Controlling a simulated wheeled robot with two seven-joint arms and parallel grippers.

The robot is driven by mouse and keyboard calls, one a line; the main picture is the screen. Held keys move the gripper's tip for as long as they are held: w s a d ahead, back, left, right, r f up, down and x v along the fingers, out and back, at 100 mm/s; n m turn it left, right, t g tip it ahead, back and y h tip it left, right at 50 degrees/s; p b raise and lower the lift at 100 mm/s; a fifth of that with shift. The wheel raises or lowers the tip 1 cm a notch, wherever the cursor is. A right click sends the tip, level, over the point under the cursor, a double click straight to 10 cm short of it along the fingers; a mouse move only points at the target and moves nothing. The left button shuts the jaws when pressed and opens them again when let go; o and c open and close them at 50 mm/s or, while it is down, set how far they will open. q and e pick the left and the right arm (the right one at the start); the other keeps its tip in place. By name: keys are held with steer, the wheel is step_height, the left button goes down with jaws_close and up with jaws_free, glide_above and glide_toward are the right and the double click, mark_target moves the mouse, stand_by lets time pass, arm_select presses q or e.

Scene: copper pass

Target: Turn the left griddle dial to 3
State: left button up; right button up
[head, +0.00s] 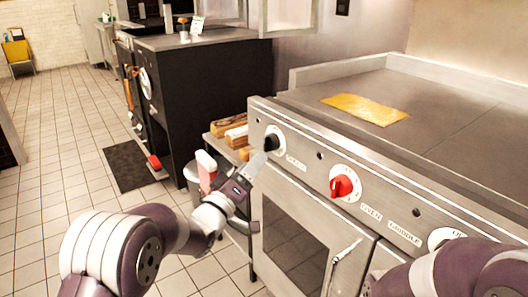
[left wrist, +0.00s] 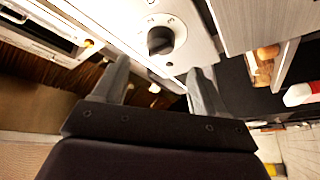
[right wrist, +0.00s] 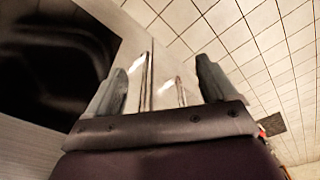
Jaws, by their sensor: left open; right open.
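A black dial knob (head: 272,142) on a round white plate is at the left end of the range's front panel; its label is too small to read. It also shows in the left wrist view (left wrist: 160,40), just beyond my fingertips. My left gripper (head: 261,161) is open, its tips close to this knob; I cannot tell whether they touch it. A red dial knob (head: 341,187) sits farther right, near labels reading OVEN and GRIDDLE. Another white dial plate (head: 440,237) is partly hidden by my right arm. My right gripper (right wrist: 162,82) is open and empty.
The range's griddle top (head: 440,115) carries a flat yellow slab (head: 365,109). Oven doors with an upright handle (head: 345,252) are below the panel. A low shelf with bread-like blocks (head: 232,124) stands left of the range. Tiled floor (head: 60,135) is open at the left.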

mark_target(265, 147)
arm_select(q)
steer(key=b+x, duration=0.1)
steer(key=x, duration=0.6)
steer(key=shift+w+d, duration=0.1)
steer(key=shift+w, duration=0.05)
steer(key=c, duration=1)
